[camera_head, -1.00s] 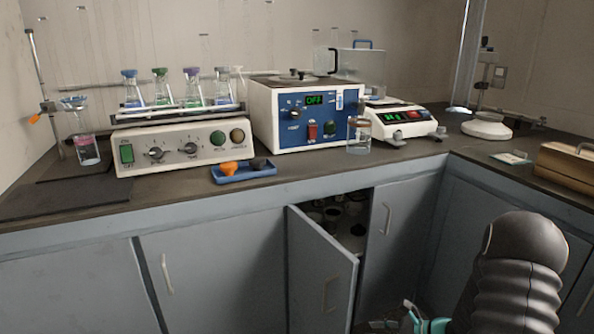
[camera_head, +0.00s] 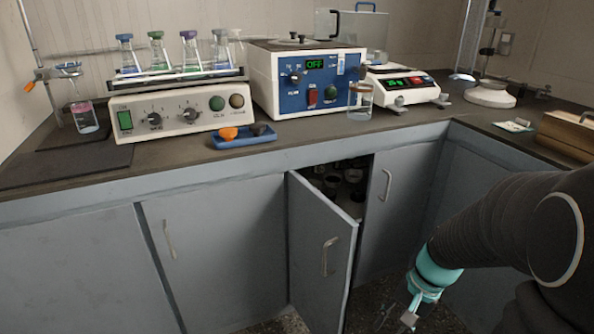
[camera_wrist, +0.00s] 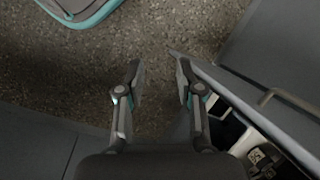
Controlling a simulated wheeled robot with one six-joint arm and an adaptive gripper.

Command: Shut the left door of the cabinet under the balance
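The balance (camera_head: 402,88) stands on the counter with a lit display. Below it, the left cabinet door (camera_head: 318,245) stands ajar, swung out toward me, with its handle (camera_head: 328,257) on the outer face. The right door (camera_head: 393,205) is shut. My gripper (camera_head: 410,314) is low, to the right of the open door, partly cut off by the frame. In the wrist view my gripper (camera_wrist: 159,70) is open and empty, with its right finger close to the door's free edge (camera_wrist: 180,56); contact cannot be told. The door handle also shows there (camera_wrist: 285,100).
Dark vessels (camera_head: 335,183) are inside the open cabinet. A closed cabinet door (camera_head: 222,250) is to the left. The counter (camera_head: 90,183) bears a shaker with flasks, a blue tray (camera_head: 243,139) and a beaker (camera_head: 360,103). Speckled floor (camera_wrist: 165,30) is clear between my fingers.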

